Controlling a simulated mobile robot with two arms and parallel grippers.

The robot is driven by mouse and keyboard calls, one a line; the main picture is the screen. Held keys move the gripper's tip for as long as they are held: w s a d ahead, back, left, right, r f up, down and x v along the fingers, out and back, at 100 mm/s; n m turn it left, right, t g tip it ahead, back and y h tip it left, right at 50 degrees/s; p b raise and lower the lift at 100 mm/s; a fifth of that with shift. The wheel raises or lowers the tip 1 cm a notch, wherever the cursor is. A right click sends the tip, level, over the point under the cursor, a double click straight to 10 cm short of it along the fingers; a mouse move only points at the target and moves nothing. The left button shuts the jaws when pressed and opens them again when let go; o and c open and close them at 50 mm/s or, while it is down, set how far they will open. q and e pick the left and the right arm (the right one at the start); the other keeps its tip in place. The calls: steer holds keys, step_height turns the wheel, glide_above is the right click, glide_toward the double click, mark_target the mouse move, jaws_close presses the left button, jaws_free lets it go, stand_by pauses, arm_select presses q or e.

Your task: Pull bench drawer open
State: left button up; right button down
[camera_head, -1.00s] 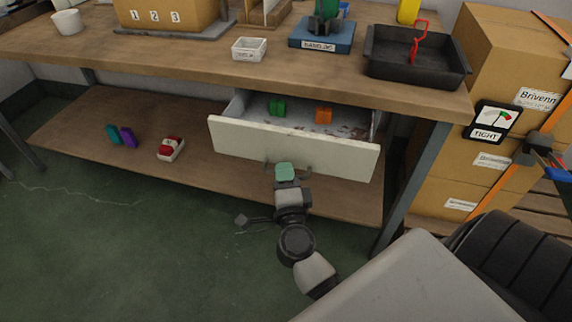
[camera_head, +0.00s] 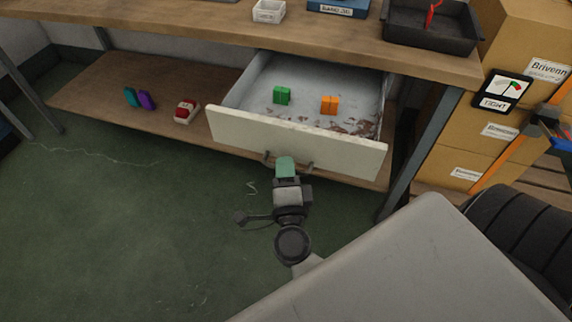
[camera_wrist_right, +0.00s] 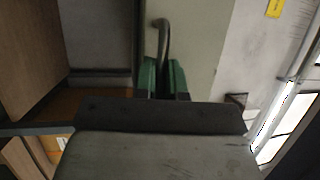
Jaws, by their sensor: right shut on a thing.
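The bench drawer (camera_head: 300,142) is a pale box under the wooden bench top, and it stands well open. A green block (camera_head: 282,95) and an orange block (camera_head: 329,105) stand inside it on the worn floor. My right gripper (camera_head: 285,164) is at the middle of the drawer front, its green fingers shut on the dark bar handle (camera_head: 310,168). In the right wrist view the handle (camera_wrist_right: 162,40) runs down between the green fingers (camera_wrist_right: 162,80), which hide its gripped part. My left gripper is not in view.
A lower shelf (camera_head: 90,95) holds teal and purple items (camera_head: 138,98) and a red-and-white item (camera_head: 186,110). A bench leg (camera_head: 420,140) and cardboard boxes (camera_head: 480,130) stand right of the drawer. The green floor (camera_head: 120,220) at left is clear.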

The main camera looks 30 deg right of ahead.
steer(key=c, duration=1.2)
jaws_free()
steer(key=shift+c, duration=0.2)
